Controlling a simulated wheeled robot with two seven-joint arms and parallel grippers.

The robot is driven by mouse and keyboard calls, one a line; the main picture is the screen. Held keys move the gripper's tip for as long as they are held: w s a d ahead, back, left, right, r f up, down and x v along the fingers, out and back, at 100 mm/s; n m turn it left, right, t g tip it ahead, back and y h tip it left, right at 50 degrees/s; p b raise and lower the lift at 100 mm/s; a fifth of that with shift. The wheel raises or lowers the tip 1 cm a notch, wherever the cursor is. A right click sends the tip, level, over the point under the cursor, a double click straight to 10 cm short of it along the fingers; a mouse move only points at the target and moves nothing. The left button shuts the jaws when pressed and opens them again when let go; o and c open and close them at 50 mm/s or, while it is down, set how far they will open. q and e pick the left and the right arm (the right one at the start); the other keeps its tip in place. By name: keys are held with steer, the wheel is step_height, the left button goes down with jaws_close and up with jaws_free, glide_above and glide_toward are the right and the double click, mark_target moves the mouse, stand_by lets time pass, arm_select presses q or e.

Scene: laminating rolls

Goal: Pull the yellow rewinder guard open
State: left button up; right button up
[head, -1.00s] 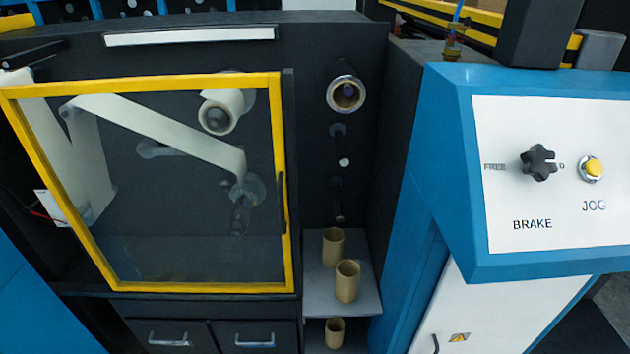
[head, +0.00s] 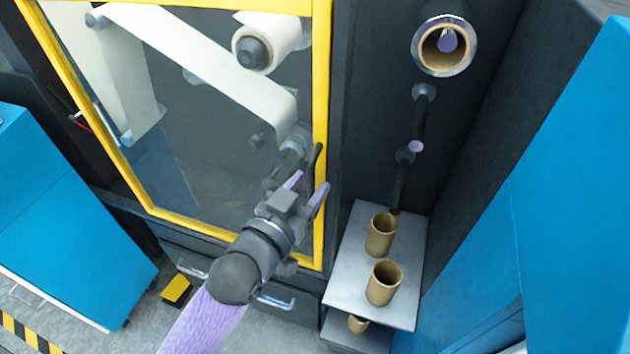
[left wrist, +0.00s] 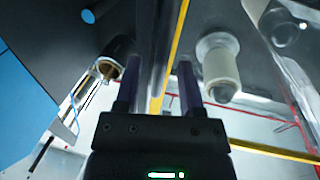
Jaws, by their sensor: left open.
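The rewinder guard is a clear panel in a yellow frame (head: 322,90), and it looks closed against the dark machine. Its dark upright handle (head: 316,160) is on the right side of the frame. My left gripper (head: 307,188) is open at the handle's lower part. In the left wrist view, a dark bar that looks like the handle (left wrist: 154,60) runs between the two spread fingers (left wrist: 157,90), with the yellow frame edge (left wrist: 175,35) beside it. Contact cannot be told. My right gripper is not in view.
Right of the guard, a shelf (head: 345,290) holds cardboard cores (head: 383,283), close to my left arm. A core sits on a spindle (head: 444,48) above. Blue panels stand at left (head: 70,220) and right (head: 560,180). Behind the guard is a white roll (head: 268,38).

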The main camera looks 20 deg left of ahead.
arm_select(q)
steer(key=shift+w+d, duration=0.15)
steer(key=shift+w, duration=0.5)
steer(key=shift+c, duration=0.3)
jaws_close()
stand_by(0.6)
